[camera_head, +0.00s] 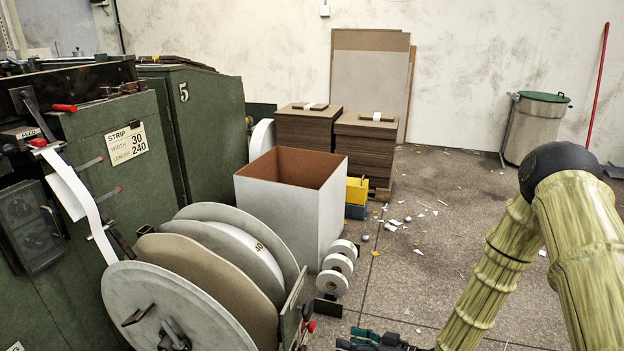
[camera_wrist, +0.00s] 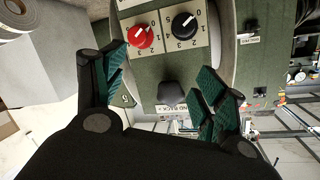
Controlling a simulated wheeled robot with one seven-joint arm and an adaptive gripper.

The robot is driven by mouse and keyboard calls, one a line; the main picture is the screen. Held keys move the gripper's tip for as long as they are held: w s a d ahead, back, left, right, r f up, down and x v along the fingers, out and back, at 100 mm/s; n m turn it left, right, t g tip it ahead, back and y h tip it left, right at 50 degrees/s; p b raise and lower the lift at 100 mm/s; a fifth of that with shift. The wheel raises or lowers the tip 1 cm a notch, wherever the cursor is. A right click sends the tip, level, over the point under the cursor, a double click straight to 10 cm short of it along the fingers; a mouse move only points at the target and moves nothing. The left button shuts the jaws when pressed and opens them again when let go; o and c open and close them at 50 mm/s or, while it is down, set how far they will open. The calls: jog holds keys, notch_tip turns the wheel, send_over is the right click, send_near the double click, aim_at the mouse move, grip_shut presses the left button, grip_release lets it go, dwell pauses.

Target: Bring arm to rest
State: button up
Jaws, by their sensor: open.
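My gripper (camera_wrist: 163,88) is open and empty in the wrist view, its two green-padded fingers spread apart. Between and beyond them is a green panel with a red knob (camera_wrist: 140,37) and a black knob (camera_wrist: 184,26) on numbered plates. A dark grey pointed piece (camera_wrist: 171,94) shows between the fingers; I cannot tell if anything touches it. In the head view only the tip of my gripper (camera_head: 378,341) shows at the bottom edge, to the right of the reel stand. My arm, yellow-green and ribbed, comes in from the right.
A large grey reel (camera_head: 170,310) and the green machine (camera_head: 95,160) fill the left. A white box (camera_head: 290,205), small white rolls (camera_head: 338,264) and brown board stacks (camera_head: 366,148) stand mid-view. A bin (camera_head: 535,128) stands at the back right. Scraps litter the otherwise open floor (camera_head: 440,220).

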jog(key=s+d+f+m+g+h+p, duration=0.1)
jog(key=s+d+f+m+h, duration=0.2)
jog(key=s+f, duration=0.45)
jog(key=s+d+f+m+g+h, duration=0.2)
jog(key=s+f+h, duration=0.35)
jog(key=s, duration=0.25)
jog(key=s+d+f+m+g+h+p, duration=0.1)
jog(key=s+d+g+h, duration=0.2)
jog(key=s, duration=0.6)
jog(key=s+d+f+m+g+h+p, duration=0.15)
jog(key=s+d, duration=0.25)
jog(key=s, duration=0.5)
notch_tip(320, 180, up, 38)
jog(key=p, duration=3.6)
jog(key=shift+h, duration=0.3)
jog(key=shift+n, duration=0.25)
